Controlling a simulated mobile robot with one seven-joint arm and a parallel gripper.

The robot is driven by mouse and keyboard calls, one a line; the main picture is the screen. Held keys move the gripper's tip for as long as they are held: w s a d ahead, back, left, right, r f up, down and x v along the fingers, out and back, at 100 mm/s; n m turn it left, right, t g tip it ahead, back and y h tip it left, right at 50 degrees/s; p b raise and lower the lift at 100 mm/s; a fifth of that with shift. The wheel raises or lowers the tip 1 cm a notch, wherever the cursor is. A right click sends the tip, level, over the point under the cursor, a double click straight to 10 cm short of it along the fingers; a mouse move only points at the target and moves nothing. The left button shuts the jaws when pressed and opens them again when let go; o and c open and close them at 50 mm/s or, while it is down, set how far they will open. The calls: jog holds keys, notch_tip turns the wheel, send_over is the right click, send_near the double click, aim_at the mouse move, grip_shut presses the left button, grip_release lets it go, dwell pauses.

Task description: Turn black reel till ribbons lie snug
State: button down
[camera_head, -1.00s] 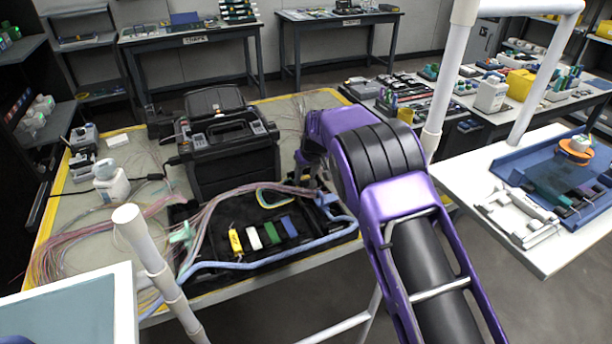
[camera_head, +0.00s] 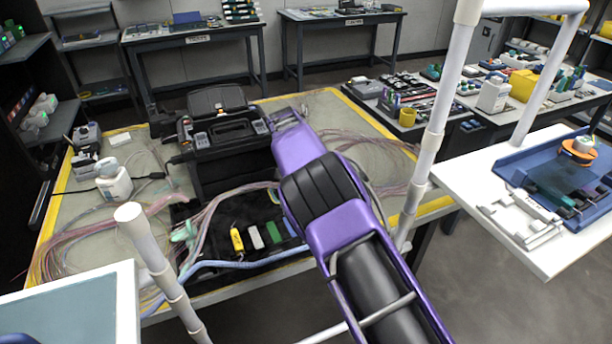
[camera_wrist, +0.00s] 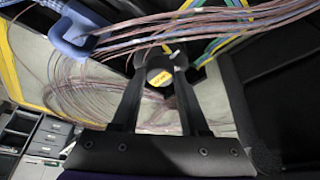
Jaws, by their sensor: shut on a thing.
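In the wrist view my gripper (camera_wrist: 160,82) has its two dark fingers closed on the sides of the black reel (camera_wrist: 158,62), a dark round part with a yellow label. Pinkish-brown ribbons (camera_wrist: 215,18) run in a loose bundle across the top of the view, just beyond the reel. They pass through a blue clip (camera_wrist: 75,30) at upper left, and loose loops hang below it. How snugly the ribbons lie on the reel cannot be told.
The black splicer case (camera_head: 225,140) stands on the worktable (camera_head: 335,105), left of my arm. A black mat holds a yellow block (camera_head: 236,240) and other small blocks. Loose ribbons (camera_head: 375,155) spread to the right. White rails (camera_head: 430,150) stand close to my arm.

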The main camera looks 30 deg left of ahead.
jog(key=m+h, duration=0.1)
jog(key=m, duration=0.2)
jog(key=shift+a+m+g+p, duration=0.1)
jog(key=shift+m+g+p, duration=0.2)
jog(key=shift+m, duration=0.4)
dwell(0.3)
jog(key=shift+c, duration=2.1)
grip_release()
jog(key=shift+h, duration=0.3)
jog(key=p+v, duration=0.2)
jog(key=v, duration=1.5)
jog(key=shift+r, duration=0.2)
